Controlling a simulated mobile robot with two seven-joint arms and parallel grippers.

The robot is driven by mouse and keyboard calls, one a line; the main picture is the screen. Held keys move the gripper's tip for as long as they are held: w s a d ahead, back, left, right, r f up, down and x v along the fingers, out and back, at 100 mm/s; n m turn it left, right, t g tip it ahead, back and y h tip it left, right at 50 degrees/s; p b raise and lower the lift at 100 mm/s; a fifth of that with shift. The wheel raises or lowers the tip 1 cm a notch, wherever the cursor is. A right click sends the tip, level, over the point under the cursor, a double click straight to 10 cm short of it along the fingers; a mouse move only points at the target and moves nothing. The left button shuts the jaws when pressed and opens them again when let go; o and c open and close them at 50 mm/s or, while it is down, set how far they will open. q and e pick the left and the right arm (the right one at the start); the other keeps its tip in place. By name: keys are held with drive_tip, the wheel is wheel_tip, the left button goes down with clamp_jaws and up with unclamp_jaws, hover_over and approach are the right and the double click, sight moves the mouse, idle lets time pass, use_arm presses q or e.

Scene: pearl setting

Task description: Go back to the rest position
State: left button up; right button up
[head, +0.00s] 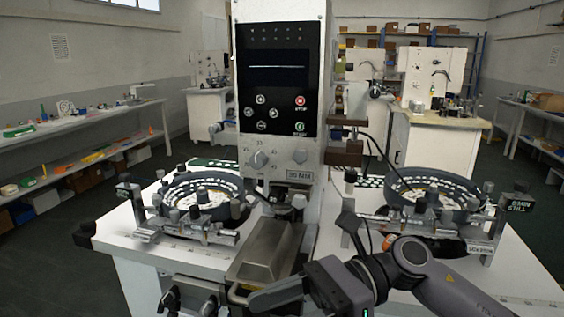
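My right arm comes in from the lower right, and its gripper (277,294) points left at the bottom of the head view. It is in front of the white machine table, close to the metal hood at its front middle. A grey finger shows side-on, and I cannot tell whether the gripper is open or shut. I see nothing held in it. My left gripper and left arm are not in view.
A white machine column with a black control panel (277,80) stands ahead. Round bowl fixtures sit on the table at left (203,190) and right (436,190). The metal hood (268,250) is between them. Cluttered shelves (90,130) line the left wall; dark floor lies left.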

drive_tip(key=w+d+f+m+t+h+p, duration=0.1)
drive_tip(key=w+d+f+m+t, duration=0.15)
drive_tip(key=m+t, duration=0.75)
drive_tip(key=w+d+f+m+t, duration=0.25)
drive_tip(key=m+t, duration=0.25)
drive_tip(key=m, duration=0.9)
drive_tip(key=w+d+f+m+t+h+p, duration=0.1)
drive_tip(key=w+d+f+m+t, duration=0.15)
drive_tip(key=m+t, duration=0.75)
drive_tip(key=s+d+f+m+g+h, duration=0.4)
drive_tip(key=s+f+m, duration=0.4)
drive_tip(key=f+m, duration=0.2)
drive_tip(key=s+d+f+m+g+h, duration=0.4)
drive_tip(key=s+d+f+m+h, duration=0.3)
drive_tip(key=f, duration=0.8)
drive_tip(key=s+d+m, duration=0.1)
drive_tip(key=d+m, duration=0.1)
drive_tip(key=m, duration=0.1)
drive_tip(key=shift+f+g+h+p, duration=0.15)
drive_tip(key=shift+g+h+p, duration=0.15)
drive_tip(key=shift+g+p, duration=0.1)
drive_tip(key=shift+d, duration=0.1)
